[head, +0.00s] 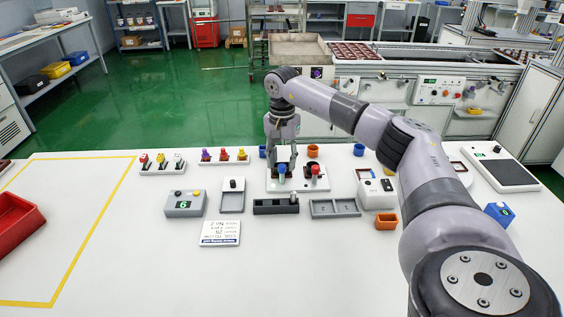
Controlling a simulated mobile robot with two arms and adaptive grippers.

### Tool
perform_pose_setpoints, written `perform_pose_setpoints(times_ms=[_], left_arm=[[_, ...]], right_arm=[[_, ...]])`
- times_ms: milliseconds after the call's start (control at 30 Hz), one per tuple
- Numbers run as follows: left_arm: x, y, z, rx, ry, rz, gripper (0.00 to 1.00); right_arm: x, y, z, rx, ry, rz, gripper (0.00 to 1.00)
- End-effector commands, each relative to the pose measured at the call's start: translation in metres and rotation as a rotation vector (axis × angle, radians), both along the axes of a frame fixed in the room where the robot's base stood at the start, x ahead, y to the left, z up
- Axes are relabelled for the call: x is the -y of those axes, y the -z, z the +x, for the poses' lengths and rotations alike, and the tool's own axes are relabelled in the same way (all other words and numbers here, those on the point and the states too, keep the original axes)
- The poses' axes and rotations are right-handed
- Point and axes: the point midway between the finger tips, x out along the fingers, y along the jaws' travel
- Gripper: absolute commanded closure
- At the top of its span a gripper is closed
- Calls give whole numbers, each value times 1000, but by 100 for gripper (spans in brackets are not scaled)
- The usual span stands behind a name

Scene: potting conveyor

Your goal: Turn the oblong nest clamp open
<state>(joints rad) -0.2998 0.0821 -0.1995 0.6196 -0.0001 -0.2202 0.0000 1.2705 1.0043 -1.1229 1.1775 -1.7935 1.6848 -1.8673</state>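A light fixture plate (274,187) stands in the middle of the white table with two dark nests on it. A blue knob (282,169) is on its left part and a red knob (316,170) on its right part. I cannot tell from this view which of them belongs to the oblong nest clamp. My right gripper (283,157) points down just above or around the blue knob. Its fingertips are small and partly merge with the nest, so contact and opening are unclear. My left gripper is out of view.
In front stand a grey box with a green display (184,204), a dark oblong block (270,207) and a grey two-part tray (336,208). Small blue and orange cups surround the plate. A red bin (18,224) is at far left.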

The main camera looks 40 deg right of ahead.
Motion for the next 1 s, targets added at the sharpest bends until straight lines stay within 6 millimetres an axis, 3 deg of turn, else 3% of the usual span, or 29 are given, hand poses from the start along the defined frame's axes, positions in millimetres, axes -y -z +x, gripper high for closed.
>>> perform_pose_setpoints(times_ms=[167, 433, 1000], left_arm=[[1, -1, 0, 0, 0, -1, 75], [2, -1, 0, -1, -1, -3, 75], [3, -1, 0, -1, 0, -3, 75]], right_arm=[[0, 12, 0, 0, 0, 0, 60], [0, 13, 0, 0, 0, 0, 60], [0, 13, 0, 1, -1, 0, 98]])
